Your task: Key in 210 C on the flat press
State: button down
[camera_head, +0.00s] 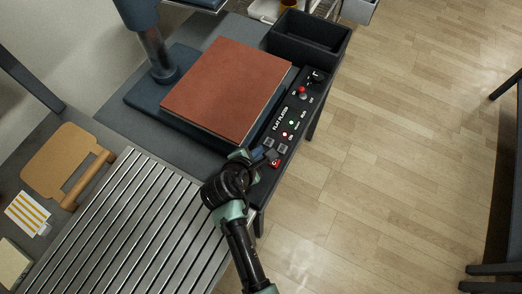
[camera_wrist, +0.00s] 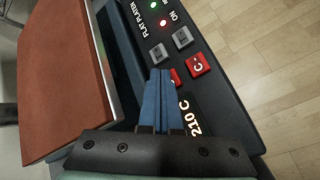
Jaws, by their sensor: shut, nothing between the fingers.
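The flat press (camera_head: 225,88) has a red-brown platen, which also shows in the wrist view (camera_wrist: 62,75). A black control panel (camera_head: 290,125) labelled FLAT PLATEN runs along its right side. In the wrist view the panel has two grey keys (camera_wrist: 182,38), a red C key (camera_wrist: 198,64) and a second red key (camera_wrist: 174,77), partly hidden by my fingers. The display (camera_wrist: 190,116) reads 210 C in lit characters. My gripper (camera_wrist: 160,73) is shut and empty, its blue tips over the panel beside the second red key. Whether they touch it I cannot tell.
A red light (camera_wrist: 163,22) and a green light glow beside the keys. A black bin (camera_head: 308,40) stands beyond the panel. A slatted metal surface (camera_head: 120,220) and a wooden-handled board (camera_head: 60,160) lie left of my arm.

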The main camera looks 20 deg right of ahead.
jog(key=shift+r, duration=0.25)
notch_tip(320, 180, up, 5)
jog(key=p, duration=0.5)
jog(key=shift+p, duration=0.4)
jog(key=c, duration=1.6)
grip_release()
